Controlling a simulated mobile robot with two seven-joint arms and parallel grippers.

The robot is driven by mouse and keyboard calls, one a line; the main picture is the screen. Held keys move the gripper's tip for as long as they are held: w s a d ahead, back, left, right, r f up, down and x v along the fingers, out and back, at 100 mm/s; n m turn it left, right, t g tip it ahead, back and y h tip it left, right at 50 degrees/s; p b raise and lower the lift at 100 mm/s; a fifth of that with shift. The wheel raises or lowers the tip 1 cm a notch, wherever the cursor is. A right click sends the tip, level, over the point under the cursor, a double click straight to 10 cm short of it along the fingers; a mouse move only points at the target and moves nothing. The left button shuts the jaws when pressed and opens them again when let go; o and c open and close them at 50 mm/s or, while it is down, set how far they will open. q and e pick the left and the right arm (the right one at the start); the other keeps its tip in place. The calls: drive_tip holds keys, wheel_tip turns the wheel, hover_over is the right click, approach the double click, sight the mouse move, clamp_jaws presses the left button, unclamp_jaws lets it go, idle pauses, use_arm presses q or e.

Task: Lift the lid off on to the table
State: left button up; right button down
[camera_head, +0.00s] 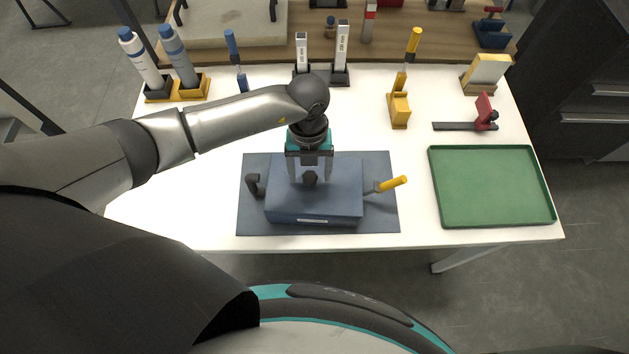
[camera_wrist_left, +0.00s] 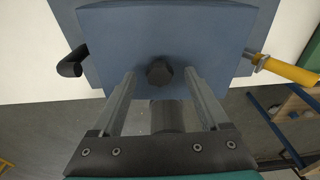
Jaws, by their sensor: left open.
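A blue box with its lid (camera_head: 340,190) sits on a dark mat (camera_head: 386,217) at the front middle of the white table. A dark knob (camera_head: 310,178) stands on the lid's top; it also shows in the left wrist view (camera_wrist_left: 159,73). My left gripper (camera_head: 311,180) points down over the lid, with its fingers open on either side of the knob. In the left wrist view my gripper (camera_wrist_left: 160,80) has gaps between the fingers and the knob. Whether the fingertips touch the lid cannot be told. My right gripper is not in view.
A yellow-handled tool (camera_head: 391,184) sticks out at the box's right and a black hook-shaped part (camera_head: 254,184) at its left. An empty green tray (camera_head: 490,220) lies at the right. Bottles (camera_head: 180,58) and holders stand along the back. White table (camera_head: 185,210) is bare left of the mat.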

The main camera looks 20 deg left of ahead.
use_arm(q)
drive_tip(key=shift+f, duration=0.1)
clamp_jaws()
idle(0.6)
idle(0.3)
